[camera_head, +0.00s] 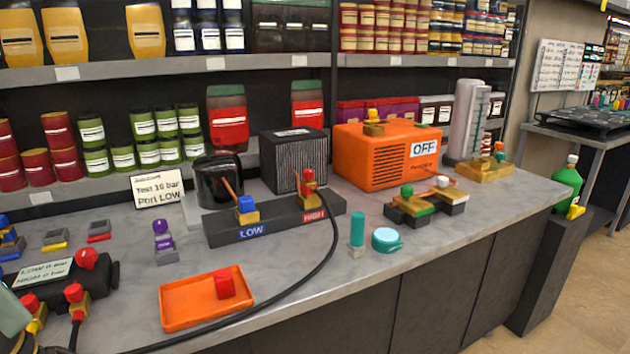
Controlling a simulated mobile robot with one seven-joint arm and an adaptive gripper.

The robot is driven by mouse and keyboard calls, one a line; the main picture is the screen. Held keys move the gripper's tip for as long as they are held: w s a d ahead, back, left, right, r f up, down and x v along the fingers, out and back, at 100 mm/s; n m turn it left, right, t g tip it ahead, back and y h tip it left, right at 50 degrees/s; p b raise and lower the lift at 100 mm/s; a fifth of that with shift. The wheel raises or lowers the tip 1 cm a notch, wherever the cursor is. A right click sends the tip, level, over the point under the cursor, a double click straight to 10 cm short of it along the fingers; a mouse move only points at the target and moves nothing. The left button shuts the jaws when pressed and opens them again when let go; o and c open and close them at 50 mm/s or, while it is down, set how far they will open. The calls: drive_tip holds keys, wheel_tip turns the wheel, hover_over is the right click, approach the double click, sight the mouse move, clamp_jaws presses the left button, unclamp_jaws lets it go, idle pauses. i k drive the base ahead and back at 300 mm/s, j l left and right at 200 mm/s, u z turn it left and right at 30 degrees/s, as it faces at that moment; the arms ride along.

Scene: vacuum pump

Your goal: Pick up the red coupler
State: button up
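Several red pieces are in view, and I cannot tell for sure which is the red coupler. A red block (225,284) sits in the right half of a shallow orange tray (180,325) on the counter. A red-topped brass fitting (309,182) stands on the HIGH end of a dark block (272,219), with a black hose (328,250) running from it. Two more red-capped brass fittings, one at the dark manifold (75,292) and one further left (33,305), stand at the lower left.
The black hose curves along the counter's front, passing just in front of the tray. A purple-topped piece (161,236), a teal cylinder (357,230) and a teal round piece (386,239) stand nearby. An orange machine marked OFF (385,155) is behind.

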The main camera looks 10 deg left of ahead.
sight(306, 188)
drive_tip(key=i+j+z, duration=0.6)
drive_tip(key=z, duration=0.15)
drive_tip(key=i+j+z, duration=0.2)
drive_tip(key=j+z, duration=0.15)
drive_tip(key=j, duration=0.15)
